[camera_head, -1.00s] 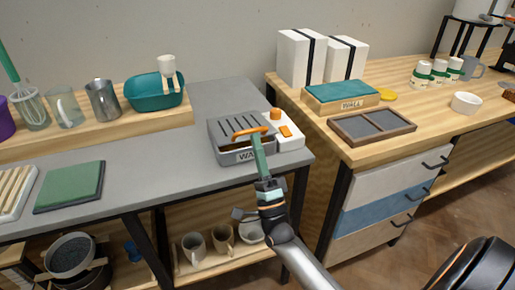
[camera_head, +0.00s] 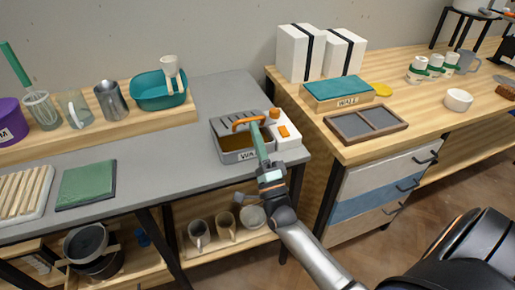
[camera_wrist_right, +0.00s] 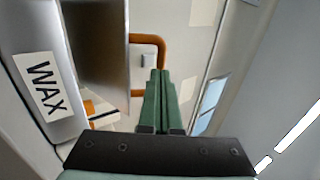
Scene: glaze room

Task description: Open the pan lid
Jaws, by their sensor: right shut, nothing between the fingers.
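The grey pan (camera_head: 250,157) with a "WAX" label stands near the right end of the grey table. The wrist view shows the fingertips (camera_wrist_right: 159,74) beside the handle loop. My left gripper is not in view.
A white unit (camera_head: 286,138) with orange controls adjoins the pan's right side. A teal basin (camera_head: 160,94) and metal pitcher (camera_head: 110,100) stand on the wooden riser at left.

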